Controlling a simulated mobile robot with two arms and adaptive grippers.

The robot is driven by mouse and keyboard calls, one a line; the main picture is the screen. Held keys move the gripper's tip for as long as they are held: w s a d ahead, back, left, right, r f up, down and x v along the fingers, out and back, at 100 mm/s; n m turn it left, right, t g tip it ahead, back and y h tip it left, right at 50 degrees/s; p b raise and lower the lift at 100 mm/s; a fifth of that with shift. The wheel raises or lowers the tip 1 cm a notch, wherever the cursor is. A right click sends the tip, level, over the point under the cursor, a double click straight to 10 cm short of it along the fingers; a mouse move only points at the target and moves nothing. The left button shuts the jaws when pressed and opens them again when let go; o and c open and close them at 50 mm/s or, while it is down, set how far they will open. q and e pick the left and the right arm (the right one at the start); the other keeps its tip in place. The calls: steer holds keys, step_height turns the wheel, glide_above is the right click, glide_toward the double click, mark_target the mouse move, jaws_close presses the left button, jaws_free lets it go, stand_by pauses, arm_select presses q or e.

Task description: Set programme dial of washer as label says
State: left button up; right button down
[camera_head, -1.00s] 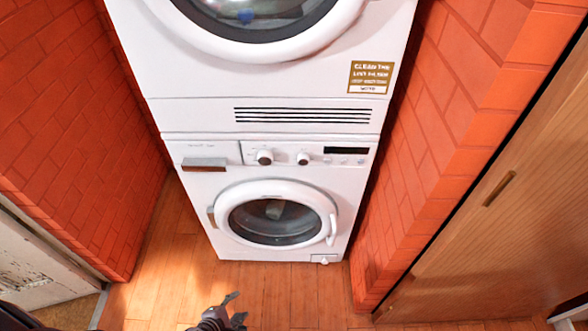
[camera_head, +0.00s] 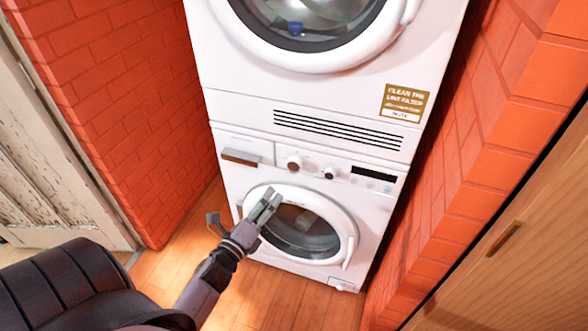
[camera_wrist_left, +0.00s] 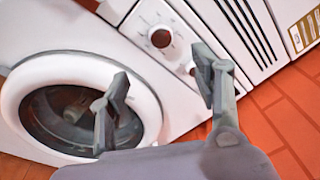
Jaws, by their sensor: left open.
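The washer (camera_head: 232,178) is the lower white machine, with a round door. Its panel has two knobs: a larger left dial (camera_head: 294,163), with marks around it in the wrist view (camera_wrist_left: 160,38), and a smaller right knob (camera_head: 330,173). The smaller knob is partly behind a finger in the wrist view. The marks are too small to read. My left gripper (camera_head: 243,210) is open and empty in front of the washer door, below the panel, apart from the dials. A gold label (camera_head: 404,102) on the upper machine reads "CLEAN THE LINT FILTER"; its last line is unclear.
The upper machine (camera_head: 235,70) stands on the washer. Brick walls (camera_head: 120,90) flank both sides closely. A wooden door (camera_head: 520,260) is at right, a worn pale door (camera_head: 40,170) at left. Wooden floor (camera_head: 270,300) lies clear in front.

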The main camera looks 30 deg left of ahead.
mark_target(293, 166)
arm_select(q)
steer(key=w, duration=0.5)
steer(key=w+a, duration=0.1)
steer(key=w, duration=0.8)
steer(key=shift+w+a, duration=0.3)
steer(key=shift+w, duration=0.05)
steer(key=shift+c, duration=0.4)
steer(key=c, duration=1.1)
